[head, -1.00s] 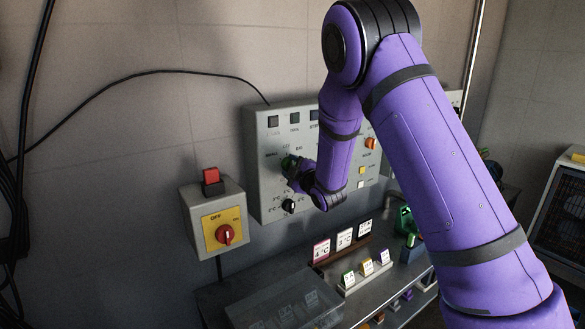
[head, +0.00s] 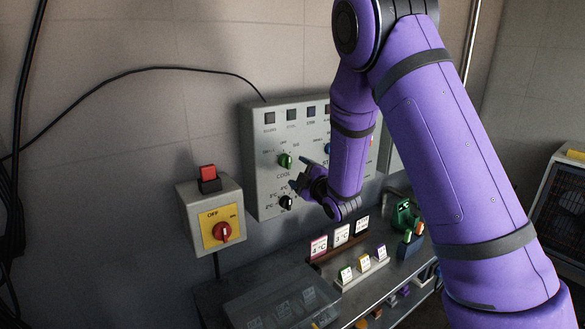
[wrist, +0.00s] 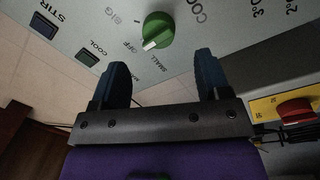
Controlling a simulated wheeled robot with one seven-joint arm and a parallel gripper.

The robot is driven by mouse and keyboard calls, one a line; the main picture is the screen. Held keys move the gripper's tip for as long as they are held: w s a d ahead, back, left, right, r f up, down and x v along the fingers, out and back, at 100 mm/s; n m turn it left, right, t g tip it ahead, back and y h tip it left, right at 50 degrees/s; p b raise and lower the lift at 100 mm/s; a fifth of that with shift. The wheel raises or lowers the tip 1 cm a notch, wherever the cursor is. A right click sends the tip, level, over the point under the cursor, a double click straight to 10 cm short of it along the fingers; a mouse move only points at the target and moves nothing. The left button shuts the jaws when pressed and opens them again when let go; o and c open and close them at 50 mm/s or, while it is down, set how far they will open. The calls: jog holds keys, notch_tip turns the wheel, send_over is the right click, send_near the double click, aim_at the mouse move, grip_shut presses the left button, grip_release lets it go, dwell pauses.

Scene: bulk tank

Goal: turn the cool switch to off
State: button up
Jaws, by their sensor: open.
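The cool switch is a green knob (head: 285,160) on the grey control panel (head: 258,185), above the COOL label. It also shows in the wrist view (wrist: 160,28), at the top middle. Its white pointer mark points down-left in the wrist view, between the OFF and SMALL labels; I cannot tell exactly which one it meets. My gripper (wrist: 163,72) is open and empty, its two dark blue fingers apart and pointing at the panel below the knob. In the head view my gripper (head: 305,183) is right of and below the knob, apart from it.
A black dial (head: 286,202) with temperature marks sits below the knob. A grey box with a red rotary switch (head: 222,231) is at the left. Below, a bench holds label cards (head: 341,236) and a clear box (head: 283,303). My arm hides the panel's right part.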

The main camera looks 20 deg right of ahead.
jog(key=shift+v, duration=2.2)
jog(key=s+d+r+m+g+h, duration=0.2)
jog(key=s+r+m+g, duration=0.1)
jog(key=s+r+m, duration=0.25)
jog(key=s+d+r+m+g+h, duration=0.3)
jog(key=s+r+m, duration=0.1)
jog(key=s+r, duration=0.25)
jog(key=s+r+m+g, duration=0.2)
jog(key=s+m+g, duration=0.1)
jog(key=s, duration=1)
jog(key=s+r+m+g, duration=0.2)
jog(key=s+m+g, duration=0.1)
jog(key=s, duration=1)
jog(key=shift+a+g, duration=0.3)
jog(key=shift+a, duration=0.1)
